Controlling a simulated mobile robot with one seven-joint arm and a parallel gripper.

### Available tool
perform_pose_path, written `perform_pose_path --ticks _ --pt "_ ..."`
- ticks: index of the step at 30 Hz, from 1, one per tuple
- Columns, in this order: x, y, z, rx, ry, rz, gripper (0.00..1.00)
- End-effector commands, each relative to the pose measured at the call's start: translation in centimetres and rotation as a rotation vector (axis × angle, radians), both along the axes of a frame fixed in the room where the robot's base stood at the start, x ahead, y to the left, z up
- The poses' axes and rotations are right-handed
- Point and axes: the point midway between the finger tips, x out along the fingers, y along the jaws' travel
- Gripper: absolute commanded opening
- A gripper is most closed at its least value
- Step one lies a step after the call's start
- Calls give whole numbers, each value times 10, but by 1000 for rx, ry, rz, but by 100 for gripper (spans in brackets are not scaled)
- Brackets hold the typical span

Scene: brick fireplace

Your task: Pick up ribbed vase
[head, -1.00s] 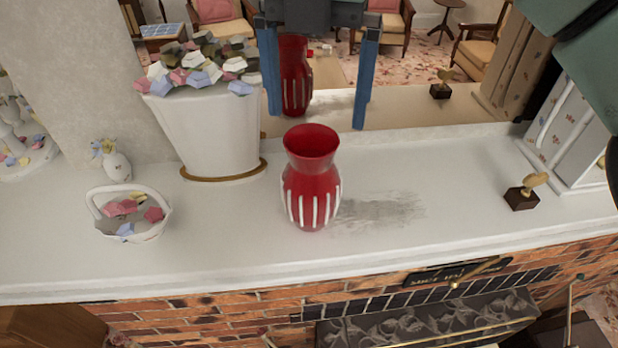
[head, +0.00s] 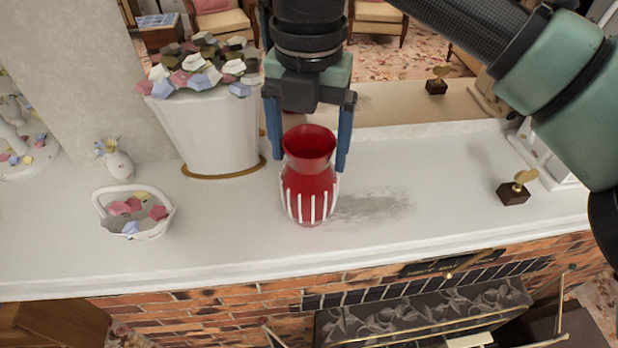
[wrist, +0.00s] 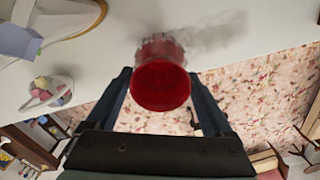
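The ribbed vase (head: 309,178) is red with white vertical ribs and stands upright on the white mantel, near its middle. My gripper (head: 308,165) is open above it, with one blue finger on each side of the vase's upper part. In the wrist view the vase's red mouth (wrist: 161,86) lies between and just beyond the two fingers (wrist: 160,80). Gaps show on both sides there, so the fingers are not closed on it.
A tall white planter (head: 213,130) of coloured pieces stands close to the left. A small white basket (head: 150,228) and a small white vase (head: 118,163) are farther left. A small dark-based ornament (head: 514,194) is at the right. The mantel (head: 430,200) between is clear.

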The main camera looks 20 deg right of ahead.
Motion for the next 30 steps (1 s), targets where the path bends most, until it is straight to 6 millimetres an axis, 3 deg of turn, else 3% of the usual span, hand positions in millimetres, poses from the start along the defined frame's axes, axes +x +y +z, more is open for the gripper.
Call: perform_pose_path --ticks 1,12,14,25,30 --pt "0 0 0 0 0 0 75" --pt "0 0 1 0 0 0 8" --pt "0 0 1 0 0 0 0" --pt "1 0 4 0 -2 0 0" --pt "1 1 25 1 -5 1 0"
